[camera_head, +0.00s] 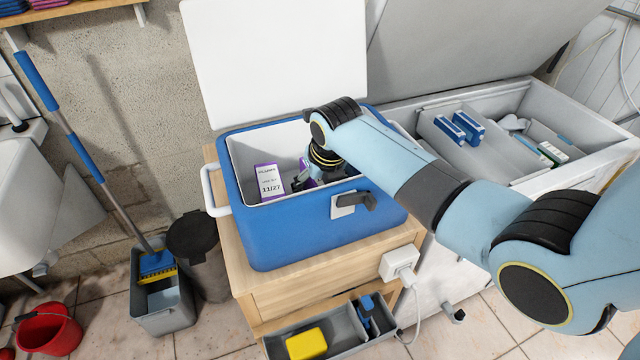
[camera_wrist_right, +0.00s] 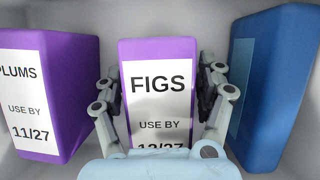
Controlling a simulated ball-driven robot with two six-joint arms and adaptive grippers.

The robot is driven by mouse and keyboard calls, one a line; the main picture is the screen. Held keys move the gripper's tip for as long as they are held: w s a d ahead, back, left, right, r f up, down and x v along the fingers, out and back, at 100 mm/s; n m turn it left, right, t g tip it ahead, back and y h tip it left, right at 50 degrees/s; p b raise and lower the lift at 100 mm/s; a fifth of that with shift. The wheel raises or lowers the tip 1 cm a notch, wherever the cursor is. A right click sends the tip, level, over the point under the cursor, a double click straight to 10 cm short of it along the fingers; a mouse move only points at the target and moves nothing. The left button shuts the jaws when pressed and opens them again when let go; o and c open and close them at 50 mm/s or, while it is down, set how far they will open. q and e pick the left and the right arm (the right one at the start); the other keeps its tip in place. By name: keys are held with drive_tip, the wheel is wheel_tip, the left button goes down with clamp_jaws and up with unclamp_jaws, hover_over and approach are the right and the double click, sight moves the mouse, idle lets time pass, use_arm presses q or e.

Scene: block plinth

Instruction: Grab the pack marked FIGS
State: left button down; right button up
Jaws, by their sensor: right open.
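The pack marked FIGS (camera_wrist_right: 158,84) is purple with a white label and stands upright in the cool box, centred in the right wrist view. Its lower label is partly hidden by my gripper. In the head view my arm and gripper mostly cover it. My right gripper (camera_wrist_right: 160,78) is open, with one finger on each side of the FIGS pack. I cannot tell whether the fingers touch it. In the head view my right gripper (camera_head: 308,178) reaches down inside the blue cool box (camera_head: 290,232). My left gripper is not in view.
A purple PLUMS pack (camera_wrist_right: 45,95) stands to the left of the fingers, and a blue pack (camera_wrist_right: 270,90) close on the right. The cool box's walls surround them; its white lid (camera_head: 275,60) stands open. An open chest freezer (camera_head: 500,150) is at the right.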

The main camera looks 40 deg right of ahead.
drive_tip(key=shift+f, duration=0.25)
idle(0.4)
drive_tip(key=c, duration=1.4)
